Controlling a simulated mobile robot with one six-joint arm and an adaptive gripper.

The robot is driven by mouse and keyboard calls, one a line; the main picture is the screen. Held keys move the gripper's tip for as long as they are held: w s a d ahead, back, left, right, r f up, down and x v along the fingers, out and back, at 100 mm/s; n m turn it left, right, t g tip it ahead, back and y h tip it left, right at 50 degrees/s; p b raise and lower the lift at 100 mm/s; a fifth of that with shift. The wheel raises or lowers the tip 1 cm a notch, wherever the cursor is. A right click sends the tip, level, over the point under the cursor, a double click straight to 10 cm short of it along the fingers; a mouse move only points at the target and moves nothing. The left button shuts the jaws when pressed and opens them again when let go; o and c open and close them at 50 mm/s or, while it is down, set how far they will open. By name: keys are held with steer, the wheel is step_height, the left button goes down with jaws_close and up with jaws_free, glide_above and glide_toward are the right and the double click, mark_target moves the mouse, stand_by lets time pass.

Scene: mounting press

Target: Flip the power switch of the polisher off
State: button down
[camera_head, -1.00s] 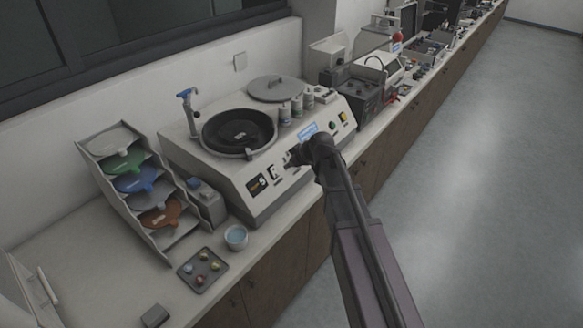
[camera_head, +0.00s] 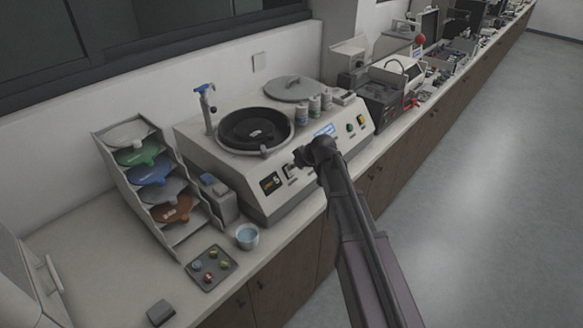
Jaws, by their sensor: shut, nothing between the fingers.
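The polisher (camera_head: 240,186) is a light grey machine on the counter with a dark round platen bowl (camera_head: 254,130) on top. Its sloping front panel carries a small dark display (camera_head: 270,183), a switch on a pale plate (camera_head: 289,171), a blue-lit screen (camera_head: 324,130), and a green and a yellow button at the right. My gripper (camera_head: 299,160) is shut and empty at the front panel, just right of the switch plate in the picture. Whether it touches the panel or the switch, and the rocker's position, I cannot tell. My gripper and wrist hide part of the panel.
A rack (camera_head: 150,185) of coloured discs stands left of the polisher. A cup (camera_head: 247,236) and a dark tray (camera_head: 211,268) sit in front of it. Bottles and a round lid (camera_head: 291,88) are on the polisher's top. More equipment stands along the counter; the floor is clear.

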steer(key=shift+a, duration=0.15)
steer(key=shift+a, duration=0.25)
steer(key=shift+d, duration=0.45)
steer(key=shift+f, duration=0.15)
steer(key=shift+s+d+f+b, duration=0.3)
steer(key=shift+s+d+b, duration=0.05)
steer(key=shift+d, duration=0.1)
steer(key=shift+s+r, duration=0.1)
steer(key=shift+r, duration=0.05)
